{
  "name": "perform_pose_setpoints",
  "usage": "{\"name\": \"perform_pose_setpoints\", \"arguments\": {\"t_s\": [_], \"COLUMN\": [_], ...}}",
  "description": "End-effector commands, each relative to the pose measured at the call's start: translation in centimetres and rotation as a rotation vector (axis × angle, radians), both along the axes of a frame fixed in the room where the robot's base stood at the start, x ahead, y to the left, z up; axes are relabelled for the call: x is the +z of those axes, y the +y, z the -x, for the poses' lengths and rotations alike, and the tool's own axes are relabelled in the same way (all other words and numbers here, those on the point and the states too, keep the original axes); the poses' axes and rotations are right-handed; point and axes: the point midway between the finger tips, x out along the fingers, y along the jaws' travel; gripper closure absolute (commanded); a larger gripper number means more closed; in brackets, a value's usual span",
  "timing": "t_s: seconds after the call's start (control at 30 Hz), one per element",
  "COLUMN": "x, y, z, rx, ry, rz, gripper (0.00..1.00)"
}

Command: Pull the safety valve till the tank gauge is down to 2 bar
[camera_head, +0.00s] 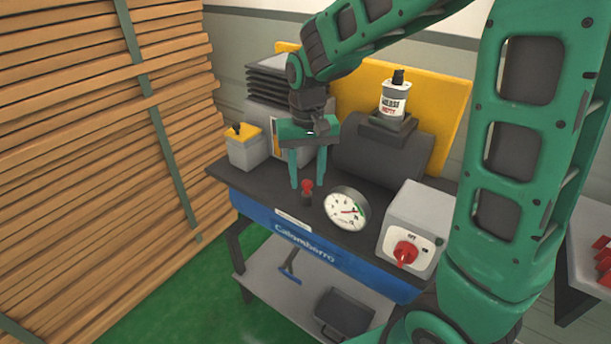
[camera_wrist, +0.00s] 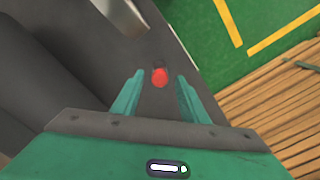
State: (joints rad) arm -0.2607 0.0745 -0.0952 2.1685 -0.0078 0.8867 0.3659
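The safety valve (camera_head: 307,190) is a small dark post with a red top, standing near the front edge of the bench. In the wrist view its red knob (camera_wrist: 160,76) shows between and just beyond my fingertips. My gripper (camera_head: 307,180) points down over it, with its two green fingers apart and nothing seen between them in a grip. The tank gauge (camera_head: 347,209) is a round white dial right of the valve, with a red needle and a green mark; its reading is too small to tell. A dark grey tank (camera_head: 375,150) lies behind.
A grey switch box (camera_head: 416,228) with a red rotary knob stands right of the gauge. A white bottle (camera_head: 393,97) stands above the tank. A yellow-topped box (camera_head: 245,147) is on the left end. Stacked wooden slats (camera_head: 100,150) rise at the left.

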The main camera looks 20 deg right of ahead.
Motion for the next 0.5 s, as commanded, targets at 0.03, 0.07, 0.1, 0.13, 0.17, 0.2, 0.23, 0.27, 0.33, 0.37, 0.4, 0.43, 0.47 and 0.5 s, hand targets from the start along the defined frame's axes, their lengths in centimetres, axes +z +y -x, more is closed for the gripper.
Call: {"name": "perform_pose_setpoints", "arguments": {"t_s": [0.03, 0.07, 0.1, 0.13, 0.17, 0.2, 0.23, 0.27, 0.33, 0.37, 0.4, 0.43, 0.47, 0.5], "x": [-0.21, -0.28, -0.34, -0.37, -0.38, -0.38, -0.38, -0.37, -0.37, -0.37, -0.37, -0.36, -0.36, -0.36], "y": [0.00, 0.01, 0.01, 0.01, 0.01, 0.00, 0.00, 0.00, -0.01, -0.01, -0.01, -0.01, -0.01, -0.01], "z": [0.00, -0.01, -0.02, -0.02, -0.02, -0.02, -0.02, -0.02, -0.02, -0.02, -0.01, -0.02, -0.02, -0.01], "rx": [0.000, 0.000, 0.000, 0.000, 0.000, 0.000, 0.000, 0.000, 0.000, 0.000, 0.000, 0.000, 0.000, 0.000], "ry": [0.000, -0.001, -0.001, -0.001, -0.001, -0.001, -0.001, -0.001, -0.001, -0.001, -0.001, -0.001, -0.001, -0.001], "rz": [0.000, 0.000, 0.000, 0.000, 0.000, 0.000, 0.000, 0.000, 0.000, 0.000, 0.000, 0.000, 0.000, 0.000], "gripper": [0.60, 0.60, 0.60, 0.60, 0.60, 0.60, 0.60, 0.60, 0.60, 0.67, 0.77, 0.84, 0.91, 1.00]}}
